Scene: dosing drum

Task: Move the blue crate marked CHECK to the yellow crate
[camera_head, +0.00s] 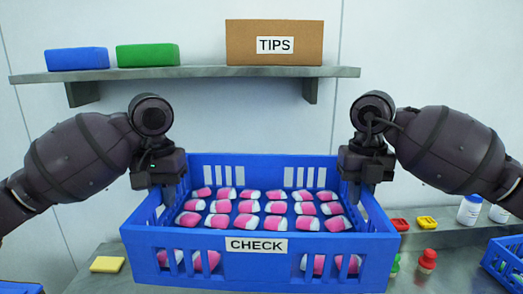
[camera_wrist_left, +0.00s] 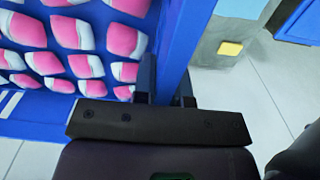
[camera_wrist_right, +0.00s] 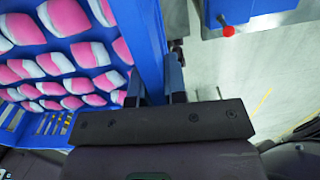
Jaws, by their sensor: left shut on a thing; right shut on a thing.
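The blue crate marked CHECK (camera_head: 200,240) is in the middle of the head view, filled with rows of pink-and-white packs (camera_head: 248,207). It looks level and appears raised in front of the bench. My left gripper (camera_head: 170,192) is shut on its left side wall; that wall also shows between the fingers in the left wrist view (camera_wrist_left: 185,40). My right gripper (camera_head: 362,190) is shut on its right side wall, seen in the right wrist view (camera_wrist_right: 150,40). The yellow crate is not seen in any view.
A wall shelf (camera_head: 200,72) behind holds a blue box (camera_head: 77,58), a green box (camera_head: 147,54) and a brown TIPS box (camera_head: 274,43). On the bench are a yellow sponge (camera_head: 107,264), red-capped bottle (camera_head: 427,261) and white bottles (camera_head: 469,210). Another blue crate (camera_head: 505,262) is at right.

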